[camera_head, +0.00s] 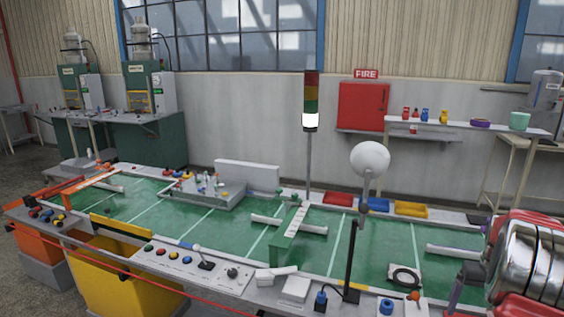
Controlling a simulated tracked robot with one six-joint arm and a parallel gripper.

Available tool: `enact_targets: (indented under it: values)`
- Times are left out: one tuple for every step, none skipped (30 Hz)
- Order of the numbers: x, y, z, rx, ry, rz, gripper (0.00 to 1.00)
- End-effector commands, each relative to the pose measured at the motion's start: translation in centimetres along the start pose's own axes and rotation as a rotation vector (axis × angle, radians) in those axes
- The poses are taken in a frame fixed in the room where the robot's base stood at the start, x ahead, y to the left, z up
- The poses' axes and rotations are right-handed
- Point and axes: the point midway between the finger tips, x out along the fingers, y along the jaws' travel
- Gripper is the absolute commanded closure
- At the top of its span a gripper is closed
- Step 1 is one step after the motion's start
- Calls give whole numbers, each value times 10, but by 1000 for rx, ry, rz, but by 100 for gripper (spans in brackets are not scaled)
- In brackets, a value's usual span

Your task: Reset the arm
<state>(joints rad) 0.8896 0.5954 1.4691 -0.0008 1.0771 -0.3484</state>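A red and polished-metal part (535,258) fills the right edge of the view, with dark and purple pieces on its left side; it seems to be part of my own arm. It is cut off by the frame. I cannot make out any gripper fingers, so whether the gripper is open or shut does not show. No hanging hoses can be made out.
A long green-topped workbench (215,222) lies ahead. A signal tower (311,120) and a white ball on a dark post (369,160) rise from it. A yellow bin (110,285) stands at front left. A shelf (465,125) and red fire cabinet (362,106) are behind.

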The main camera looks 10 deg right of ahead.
Motion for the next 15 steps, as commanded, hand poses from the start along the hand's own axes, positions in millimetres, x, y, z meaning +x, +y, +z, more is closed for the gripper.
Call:
enact_targets:
  values:
    - [0, 0, 0, 0, 0, 0, 10]
    - [0, 0, 0, 0, 0, 0, 10]
    - [0, 0, -1, 18, 3, 1, 10]
    - [0, 0, -2, 29, 7, 2, 10]
    - [2, 0, -1, 42, 7, 2, 10]
    - [7, -2, 3, 54, -1, 0, 10]
    - [11, -4, 6, 60, -8, -3, 10]
    - [14, -5, 9, 67, -14, -5, 10]
    - [18, -7, 13, 75, -21, -7, 10]
    - [20, -8, 16, 80, -26, -8, 10]
    - [21, -9, 19, 85, -30, -9, 10]
    - [22, -11, 23, 93, -32, -10, 10]
    - [22, -12, 26, 99, -35, -11, 10]
    - [22, -14, 29, 103, -36, -11, 10]
    - [21, -17, 32, 107, -38, -11, 10]
